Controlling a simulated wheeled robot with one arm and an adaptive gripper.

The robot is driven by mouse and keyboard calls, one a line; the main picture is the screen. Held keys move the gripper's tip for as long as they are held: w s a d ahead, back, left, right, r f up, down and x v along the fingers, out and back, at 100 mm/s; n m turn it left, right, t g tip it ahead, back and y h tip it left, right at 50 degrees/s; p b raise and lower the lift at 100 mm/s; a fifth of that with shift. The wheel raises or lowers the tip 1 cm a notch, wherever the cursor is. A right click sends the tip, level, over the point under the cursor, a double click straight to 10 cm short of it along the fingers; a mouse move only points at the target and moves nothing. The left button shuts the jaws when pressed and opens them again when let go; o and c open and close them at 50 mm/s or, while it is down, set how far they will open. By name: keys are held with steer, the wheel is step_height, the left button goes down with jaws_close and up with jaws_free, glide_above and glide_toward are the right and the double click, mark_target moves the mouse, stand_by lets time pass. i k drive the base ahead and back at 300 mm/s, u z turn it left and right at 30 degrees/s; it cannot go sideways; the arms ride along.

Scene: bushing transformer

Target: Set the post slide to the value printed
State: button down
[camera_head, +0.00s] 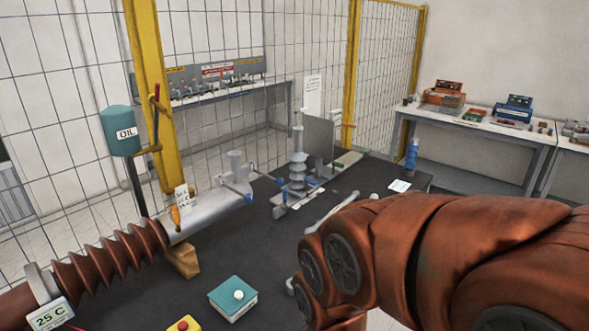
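A grey ribbed post (297,170) stands upright on the dark bench, on a pale base with blue parts at its foot. A flat grey plate (319,137) stands just behind it. I cannot tell which part is the slide, and no scale is readable. A white card (399,186) lies on the bench to the right; its print is too small to read. A white sheet (312,97) with fine unreadable print hangs behind the post. My rust-orange arm fills the lower right. My gripper cannot be made out, and the arm hides part of the bench.
A brown ribbed bushing (108,262) with a "25 C" label (49,314) lies at the left. A teal box with a white knob (233,297) and a yellow box with a red button (184,324) are in front. An OIL tank (120,131) and wire fence stand behind.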

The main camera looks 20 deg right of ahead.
mark_target(298, 188)
steer(key=u, duration=0.05)
steer(key=k, duration=0.55)
steer(key=z, duration=0.75)
steer(key=i, duration=0.4)
steer(key=z, duration=0.95)
steer(key=i, duration=1.5)
steer(key=u, duration=0.45)
